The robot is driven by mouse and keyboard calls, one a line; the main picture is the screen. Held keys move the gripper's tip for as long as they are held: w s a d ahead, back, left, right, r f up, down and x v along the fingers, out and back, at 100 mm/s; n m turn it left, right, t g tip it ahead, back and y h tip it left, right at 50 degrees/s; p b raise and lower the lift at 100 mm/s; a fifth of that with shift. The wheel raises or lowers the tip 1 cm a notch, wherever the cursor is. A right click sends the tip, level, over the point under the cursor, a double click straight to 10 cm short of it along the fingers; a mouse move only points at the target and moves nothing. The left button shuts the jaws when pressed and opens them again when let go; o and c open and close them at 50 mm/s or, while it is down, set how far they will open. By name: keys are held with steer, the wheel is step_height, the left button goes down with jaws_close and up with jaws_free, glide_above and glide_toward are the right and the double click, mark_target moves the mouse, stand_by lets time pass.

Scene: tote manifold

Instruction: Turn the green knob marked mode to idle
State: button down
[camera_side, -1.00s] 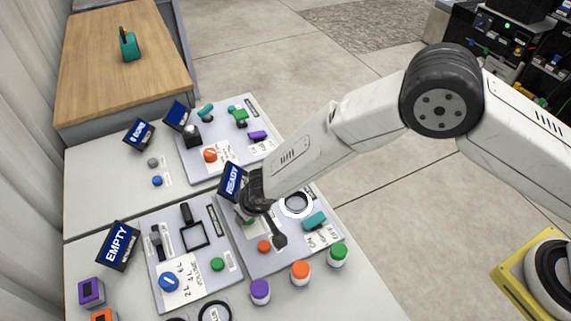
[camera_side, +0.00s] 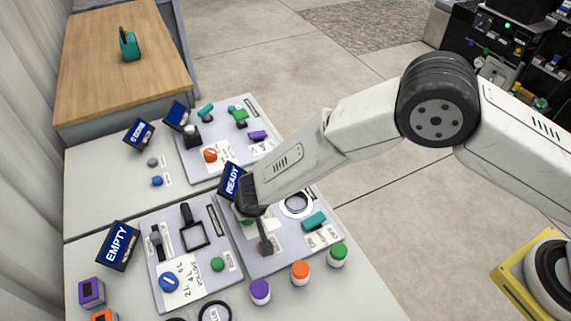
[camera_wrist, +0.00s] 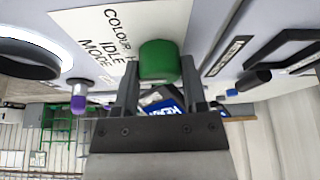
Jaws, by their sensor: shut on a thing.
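The green knob (camera_wrist: 160,62) sits between the two fingers of my gripper (camera_wrist: 159,68) in the wrist view, and the gripper is shut on it. The white card (camera_wrist: 110,32) beside it carries the words COLOUR, IDLE and MODE; part of the text is hidden by the knob. In the side view my gripper (camera_side: 257,222) is low over the front right panel (camera_side: 287,258), and only a sliver of green shows beside it. The pointer direction of the knob cannot be made out.
A READY display (camera_side: 232,181) stands just behind my gripper. A white ring (camera_side: 297,204) and a teal handle (camera_side: 314,221) lie to its right on the panel. Purple (camera_side: 260,291), orange (camera_side: 300,272) and green (camera_side: 338,254) capped objects stand along the front.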

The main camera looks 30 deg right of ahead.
mark_target(254, 229)
steer(key=shift+c, duration=0.7)
jaws_free()
steer(key=shift+r, duration=0.15)
steer(key=v, duration=0.7)
steer(key=shift+r, duration=0.3)
steer(key=shift+s+d, duration=0.1)
